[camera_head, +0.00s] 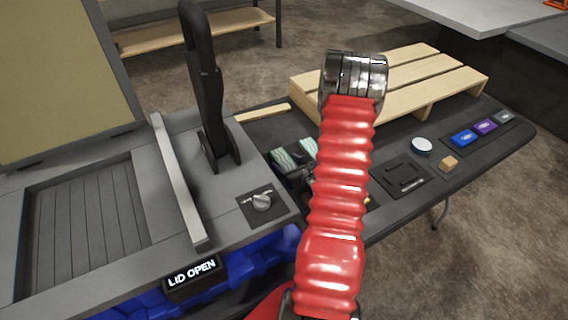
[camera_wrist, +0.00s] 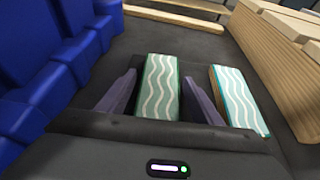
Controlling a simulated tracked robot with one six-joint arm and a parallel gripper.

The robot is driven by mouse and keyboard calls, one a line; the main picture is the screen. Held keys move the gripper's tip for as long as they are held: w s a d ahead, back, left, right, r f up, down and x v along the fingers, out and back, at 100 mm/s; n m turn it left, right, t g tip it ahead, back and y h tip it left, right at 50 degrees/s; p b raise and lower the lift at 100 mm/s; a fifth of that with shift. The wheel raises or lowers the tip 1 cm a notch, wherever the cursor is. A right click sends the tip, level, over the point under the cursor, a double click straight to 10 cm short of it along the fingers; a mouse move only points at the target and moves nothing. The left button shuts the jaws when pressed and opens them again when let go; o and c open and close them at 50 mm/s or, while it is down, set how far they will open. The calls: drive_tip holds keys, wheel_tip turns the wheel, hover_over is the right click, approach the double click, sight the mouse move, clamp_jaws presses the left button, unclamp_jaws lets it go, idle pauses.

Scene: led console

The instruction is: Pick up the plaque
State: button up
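Two upright blocks with white wavy lines stand side by side in the wrist view, one green-edged (camera_wrist: 159,88) and one teal (camera_wrist: 239,98). Either may be the plaque; no label tells which. My gripper (camera_wrist: 158,84) is open, with a dark finger on each side of the green-edged block and a narrow gap showing beside it. The teal block is outside the right finger. In the head view both wavy blocks, green-edged (camera_head: 282,159) and teal (camera_head: 308,147), show left of my red arm, which hides much of my gripper.
A wooden pallet (camera_head: 405,78) lies behind on the dark table. To the right are a white round disc (camera_head: 421,146), a small wooden cube (camera_head: 448,163) and blue (camera_head: 463,138) and purple (camera_head: 485,126) pieces. A grey console with a knob (camera_head: 262,202) and "LID OPEN" sign (camera_head: 192,273) stands left.

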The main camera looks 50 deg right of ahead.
sight(287, 163)
drive_tip(key=c, duration=0.9)
drive_tip(key=shift+r, duration=0.15)
wheel_tip(287, 163, up, 10)
idle(0.5)
idle(0.4)
